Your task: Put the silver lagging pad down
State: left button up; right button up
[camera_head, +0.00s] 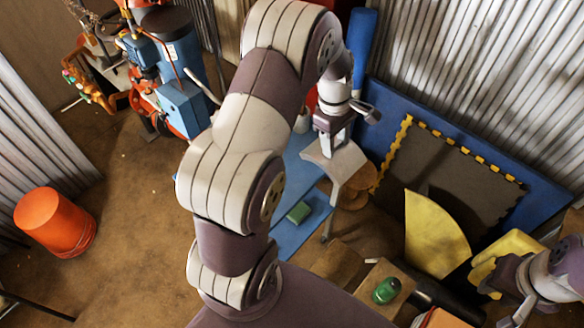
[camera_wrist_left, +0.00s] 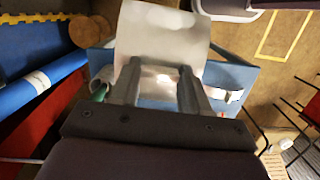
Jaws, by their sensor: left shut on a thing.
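The silver lagging pad (camera_head: 338,163) is a pale, slightly curved sheet. My left gripper (camera_head: 332,135) is shut on its upper edge and holds it over the blue bench in the head view. In the left wrist view the pad (camera_wrist_left: 160,38) sticks out beyond the two fingers of my left gripper (camera_wrist_left: 158,82), with a bright patch of it between them. From these views I cannot tell whether the pad's lower edge touches anything. My right gripper (camera_head: 500,300) is at the lower right, its fingers apart, beside a yellow piece.
A blue bench (camera_head: 290,235) carries a green block (camera_head: 299,213). A yellow curved sheet (camera_head: 435,235) and a dark board with blue edging (camera_head: 552,188) stand at right. A green can (camera_head: 386,290) sits on a box.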

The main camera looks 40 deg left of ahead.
pick_arm(q)
jog(key=shift+n, duration=0.4)
jog(key=a+f+p, duration=0.1)
jog(key=a+f, duration=0.2)
jog(key=s+a+f+p, duration=0.1)
jog(key=a+f, duration=0.3)
jog(key=s+a+f+p, duration=0.1)
jog(key=a+f, duration=0.2)
jog(key=a, duration=0.1)
jog(key=shift+a+f, duration=0.25)
jog(key=shift+f, duration=0.15)
jog(key=shift+w+f, duration=0.1)
jog(key=shift+f, duration=0.2)
jog(key=o, duration=1)
